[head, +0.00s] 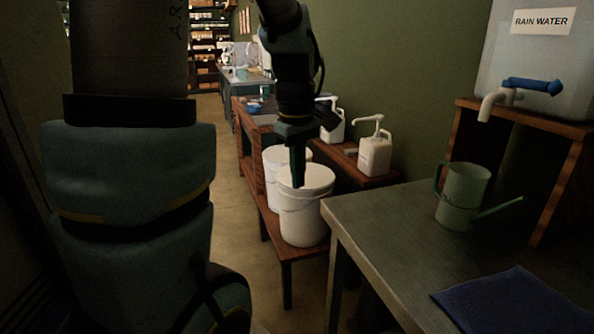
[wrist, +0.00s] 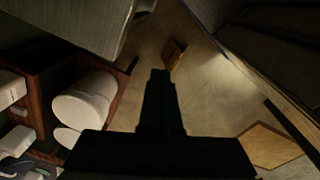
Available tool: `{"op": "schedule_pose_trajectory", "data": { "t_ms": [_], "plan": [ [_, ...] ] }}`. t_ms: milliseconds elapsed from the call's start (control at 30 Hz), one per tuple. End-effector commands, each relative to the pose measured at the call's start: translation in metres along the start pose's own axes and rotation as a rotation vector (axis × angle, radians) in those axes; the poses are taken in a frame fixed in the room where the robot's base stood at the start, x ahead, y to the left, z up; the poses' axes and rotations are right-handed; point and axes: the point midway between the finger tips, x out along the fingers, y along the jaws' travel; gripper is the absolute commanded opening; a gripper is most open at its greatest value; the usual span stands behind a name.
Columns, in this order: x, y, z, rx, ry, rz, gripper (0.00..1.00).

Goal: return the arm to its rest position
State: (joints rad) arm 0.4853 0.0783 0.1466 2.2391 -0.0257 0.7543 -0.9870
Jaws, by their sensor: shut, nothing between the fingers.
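My gripper (head: 297,165) hangs down in the middle of the head view, in front of the white buckets in the picture. In the wrist view my gripper (wrist: 160,76) shows as a dark shape with its fingers together and nothing between them. The near white bucket (head: 302,222) stands on a low wooden bench, with another white bucket (head: 270,160) behind it. Both buckets also show at the left of the wrist view. The gripper appears apart from them there, over open floor. My arm's large links fill the left of the head view.
A metal table (head: 390,234) holds a green watering can (head: 463,192) and a blue cloth (head: 515,305). White pump bottles (head: 375,156) stand on a wooden shelf by the wall. A rain water tank (head: 540,50) is at the upper right.

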Motion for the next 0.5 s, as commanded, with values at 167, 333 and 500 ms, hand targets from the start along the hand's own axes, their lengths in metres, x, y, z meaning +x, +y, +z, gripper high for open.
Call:
{"op": "schedule_pose_trajectory", "data": {
  "t_ms": [167,333,500],
  "plan": [
    [0.011,-0.021,-0.007,0.120,0.007,0.004,0.00],
    [0.033,-0.061,-0.015,0.385,0.033,0.013,0.00],
    [0.049,-0.096,-0.016,0.629,0.059,0.012,0.00]
  ]
}}
